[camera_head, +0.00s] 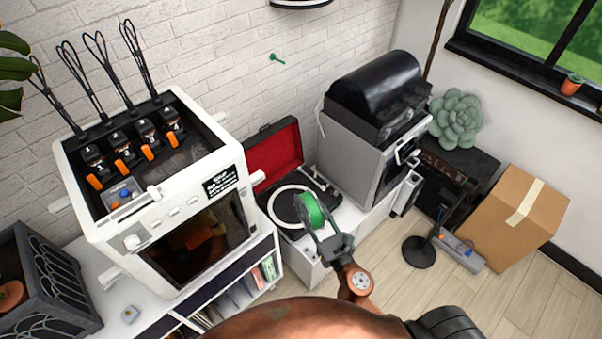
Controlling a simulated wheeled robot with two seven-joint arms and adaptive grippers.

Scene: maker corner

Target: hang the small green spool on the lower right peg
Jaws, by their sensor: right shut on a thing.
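The small green spool (312,209) is between the fingertips of my right gripper (314,226), which is shut on it. The gripper holds it in front of the open record player, and the fingers hide part of it. One small green peg (277,58) sticks out of the white brick wall, above and to the left of the spool in the picture, well apart from it. No other peg shows clearly. My left gripper is not in view.
A white printer-like machine (160,215) with several cable loops stands at left. An open red-lidded record player (273,158) sits in the middle. A grey machine with a black hood (375,100) stands to its right. A cardboard box (512,218) is at far right. The wall around the peg is clear.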

